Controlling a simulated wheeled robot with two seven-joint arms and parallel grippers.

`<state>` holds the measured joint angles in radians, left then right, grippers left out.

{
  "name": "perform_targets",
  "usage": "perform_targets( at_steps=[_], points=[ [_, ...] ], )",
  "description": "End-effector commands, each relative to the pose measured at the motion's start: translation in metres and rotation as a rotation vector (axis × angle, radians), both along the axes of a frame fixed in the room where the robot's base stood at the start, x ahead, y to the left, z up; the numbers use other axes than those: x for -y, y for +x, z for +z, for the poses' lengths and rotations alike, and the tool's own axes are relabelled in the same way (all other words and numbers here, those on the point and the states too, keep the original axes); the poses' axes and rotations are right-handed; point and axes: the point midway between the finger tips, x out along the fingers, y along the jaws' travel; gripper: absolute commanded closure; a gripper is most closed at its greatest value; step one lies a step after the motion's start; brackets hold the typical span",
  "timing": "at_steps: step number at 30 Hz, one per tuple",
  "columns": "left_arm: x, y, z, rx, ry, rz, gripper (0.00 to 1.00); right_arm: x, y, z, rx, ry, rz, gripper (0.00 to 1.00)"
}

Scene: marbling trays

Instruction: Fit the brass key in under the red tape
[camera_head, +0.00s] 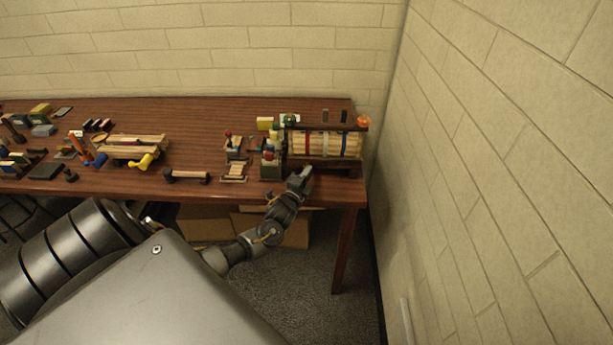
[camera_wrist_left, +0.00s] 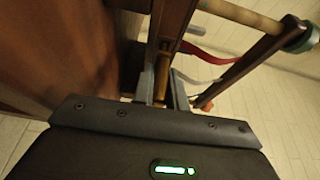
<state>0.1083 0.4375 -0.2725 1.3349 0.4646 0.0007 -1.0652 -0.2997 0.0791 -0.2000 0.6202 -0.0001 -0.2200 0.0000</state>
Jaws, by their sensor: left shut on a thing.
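My left gripper (camera_head: 303,175) is at the front edge of the table, just in front of the roller rack. In the left wrist view the gripper (camera_wrist_left: 162,88) is shut on a narrow brass-coloured piece, the brass key (camera_wrist_left: 162,74), which stands between the two fingers. The red tape (camera_head: 308,144) is a band over the pale roller bundle in the rack. In the left wrist view the red tape (camera_wrist_left: 210,56) hangs as a curved strip just right of the fingers. The key and the tape look apart, but the depth is hard to judge. My right gripper is not in view.
The rack (camera_head: 325,129) has dark wooden bars, with blue (camera_head: 325,144) and white tapes beside the red one. Several small tools crowd the left of the table (camera_head: 200,130). A wall (camera_head: 480,150) rises close on the right.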

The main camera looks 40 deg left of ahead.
Motion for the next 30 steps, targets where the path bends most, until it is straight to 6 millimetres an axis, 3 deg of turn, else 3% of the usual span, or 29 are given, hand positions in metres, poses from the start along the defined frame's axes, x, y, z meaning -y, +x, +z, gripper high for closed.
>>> perform_targets(
  at_steps=[27, 28, 30],
  points=[
    [-0.011, 0.015, 0.000, 0.000, 0.000, 0.000, 1.00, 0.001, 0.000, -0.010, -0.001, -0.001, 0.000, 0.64],
    [-0.011, 0.015, 0.000, 0.000, 0.000, 0.000, 0.82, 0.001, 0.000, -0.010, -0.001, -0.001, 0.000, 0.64],
    [-0.011, 0.015, 0.000, 0.000, 0.000, 0.000, 0.73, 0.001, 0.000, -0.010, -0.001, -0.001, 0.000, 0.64]
  ],
)
